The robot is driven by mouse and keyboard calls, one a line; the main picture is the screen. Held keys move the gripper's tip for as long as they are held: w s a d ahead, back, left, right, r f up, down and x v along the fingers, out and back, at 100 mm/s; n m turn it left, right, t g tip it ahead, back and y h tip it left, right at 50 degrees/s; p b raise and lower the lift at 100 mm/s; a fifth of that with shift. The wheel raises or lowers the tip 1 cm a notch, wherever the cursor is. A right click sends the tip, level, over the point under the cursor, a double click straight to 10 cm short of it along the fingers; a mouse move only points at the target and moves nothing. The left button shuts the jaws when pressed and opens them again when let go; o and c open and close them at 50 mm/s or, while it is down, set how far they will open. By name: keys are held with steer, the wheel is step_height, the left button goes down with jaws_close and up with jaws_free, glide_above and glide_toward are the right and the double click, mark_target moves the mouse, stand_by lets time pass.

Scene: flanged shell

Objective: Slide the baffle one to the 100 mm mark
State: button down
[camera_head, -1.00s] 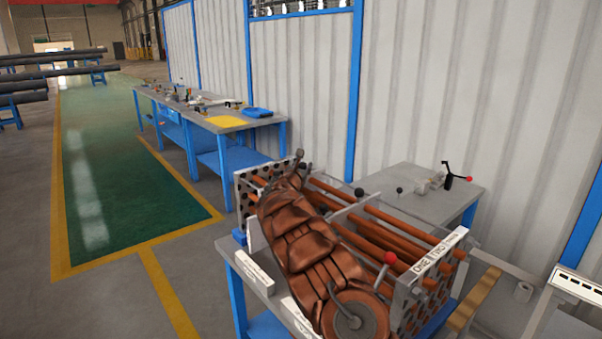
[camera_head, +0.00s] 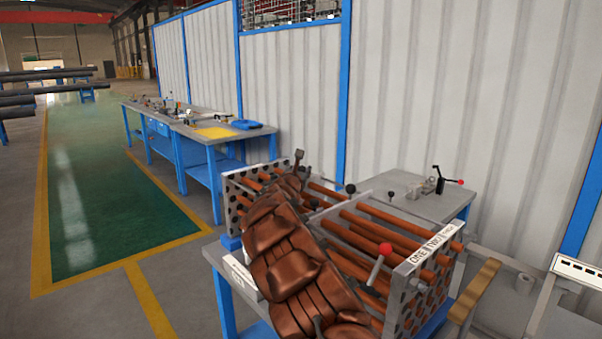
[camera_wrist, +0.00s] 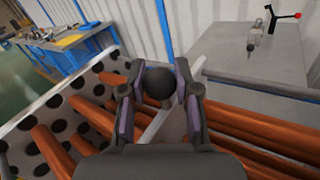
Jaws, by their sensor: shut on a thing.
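My gripper (camera_wrist: 158,88) is shut on a black ball knob (camera_wrist: 158,84) in the wrist view, one finger on each side. A thin grey strip, apparently the top of the baffle (camera_wrist: 165,122) under that knob, runs slantwise between the copper tubes. In the head view my gripper (camera_head: 298,160) is small and dark, near the perforated end plate (camera_head: 236,192), and my copper-coloured arm hides much of the bundle. I cannot read a millimetre scale or the 100 mm mark.
The near end plate (camera_head: 412,290) carries a white label, and a red-balled lever (camera_head: 379,262) stands beside it. A grey table (camera_head: 410,200) with a clamp (camera_head: 440,183) stands behind the bundle. Blue workbenches (camera_head: 200,135) line the corrugated wall. The green floor lane is clear.

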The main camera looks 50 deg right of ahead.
steer(key=c, duration=0.8)
jaws_free()
steer(key=shift+a, duration=0.1)
steer(key=shift+v, duration=5.9)
